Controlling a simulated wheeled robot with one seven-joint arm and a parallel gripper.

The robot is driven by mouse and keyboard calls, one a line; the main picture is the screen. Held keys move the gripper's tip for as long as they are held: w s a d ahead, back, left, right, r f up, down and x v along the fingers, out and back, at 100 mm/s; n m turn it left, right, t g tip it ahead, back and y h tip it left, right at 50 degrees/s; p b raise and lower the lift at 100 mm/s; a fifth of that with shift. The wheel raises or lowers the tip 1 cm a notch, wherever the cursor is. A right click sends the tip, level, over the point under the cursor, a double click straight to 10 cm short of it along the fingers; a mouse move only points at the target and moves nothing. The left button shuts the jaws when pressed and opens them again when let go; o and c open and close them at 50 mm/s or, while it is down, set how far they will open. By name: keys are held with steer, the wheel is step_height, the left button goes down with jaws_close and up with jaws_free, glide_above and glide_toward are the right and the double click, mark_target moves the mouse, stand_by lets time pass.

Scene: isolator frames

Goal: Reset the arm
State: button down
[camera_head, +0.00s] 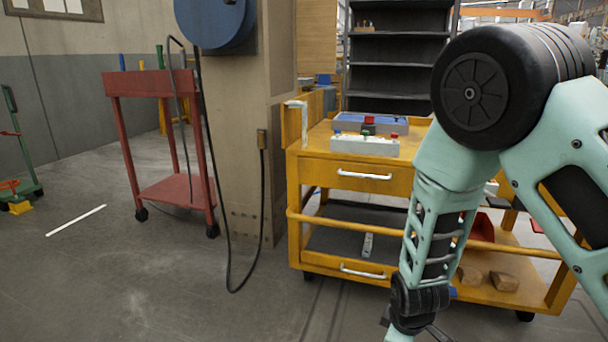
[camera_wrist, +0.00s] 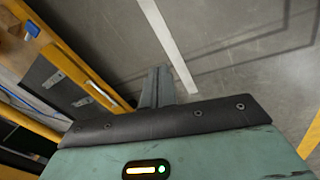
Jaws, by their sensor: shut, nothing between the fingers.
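My arm folds down on the right of the head view, in front of the yellow cart (camera_head: 375,183). My gripper is only partly seen at the bottom edge of that view, cut off by the frame. In the wrist view my gripper (camera_wrist: 158,78) has its grey fingers together and empty, pointing over the bare floor. The cart's yellow edge (camera_wrist: 75,62) shows on the left of the wrist view, apart from the fingers.
A button box (camera_head: 364,146) and a blue-topped tray stand on the cart. Wooden blocks (camera_head: 504,281) lie on its lower shelf. A red cart (camera_head: 150,85) stands left, beside a pillar (camera_head: 240,150) with a hanging cable. The floor (camera_head: 130,270) at front left is clear.

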steer(key=s+a+r+m+g+y+p, duration=0.1)
steer(key=s+a+r, duration=0.15)
steer(key=r, duration=0.25)
steer(key=s+a+r+y, duration=0.1)
steer(key=s+a+r, duration=0.1)
steer(key=a+r, duration=0.15)
steer(key=s+r+m+g+p, duration=0.2)
steer(key=s+r+m+p, duration=0.15)
steer(key=s+r, duration=1.6)
step_height(320, 180, up, 38)
steer(key=w+p, duration=0.1)
steer(key=p, duration=3.7)
steer(key=shift+d+n+h+p, duration=0.15)
steer(key=shift+n+h+p, duration=0.2)
steer(key=shift+n+h, duration=0.1)
